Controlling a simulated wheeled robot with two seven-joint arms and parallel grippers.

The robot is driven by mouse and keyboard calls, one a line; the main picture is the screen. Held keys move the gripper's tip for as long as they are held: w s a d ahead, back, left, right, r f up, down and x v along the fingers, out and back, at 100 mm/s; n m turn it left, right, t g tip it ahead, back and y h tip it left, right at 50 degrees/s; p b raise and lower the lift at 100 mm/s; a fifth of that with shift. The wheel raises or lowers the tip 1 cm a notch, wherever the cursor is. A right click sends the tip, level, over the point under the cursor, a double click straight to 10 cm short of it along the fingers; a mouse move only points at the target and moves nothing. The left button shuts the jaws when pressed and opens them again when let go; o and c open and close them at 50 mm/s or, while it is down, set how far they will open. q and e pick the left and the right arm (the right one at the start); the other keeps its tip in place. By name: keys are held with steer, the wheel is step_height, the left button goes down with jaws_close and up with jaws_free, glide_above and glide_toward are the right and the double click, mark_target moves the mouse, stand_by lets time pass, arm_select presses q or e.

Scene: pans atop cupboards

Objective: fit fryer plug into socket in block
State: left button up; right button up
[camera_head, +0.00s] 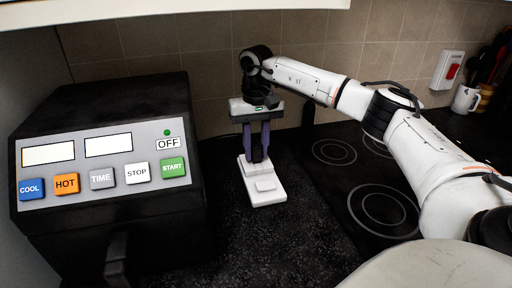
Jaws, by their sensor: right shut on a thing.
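The black fryer (110,205) stands at the left, with a grey front panel of coloured buttons. The white block (266,188) lies on the dark counter to the right of the fryer. My right gripper (257,157) points down over the far part of the block, its purple fingers close together. It is shut on a small dark thing, apparently the plug, which is mostly hidden between the fingers. I cannot tell whether the plug touches the block or sits in the socket, and the socket opening is not discernible. My left gripper is not in view.
A black hob (380,195) with ring markings lies to the right, under my right arm. A white wall outlet with a red switch (447,70), a white mug (465,99) and dark utensils are at the far right. The counter in front of the block is clear.

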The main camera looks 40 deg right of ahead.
mark_target(255, 144)
steer(key=shift+f, duration=0.55)
steer(key=o, duration=1.1)
steer(key=shift+s+d, duration=0.1)
steer(key=r, duration=1)
steer(key=shift+a+r+b, duration=0.2)
steer(key=shift+r+b, duration=0.1)
steer(key=shift+b, duration=0.1)
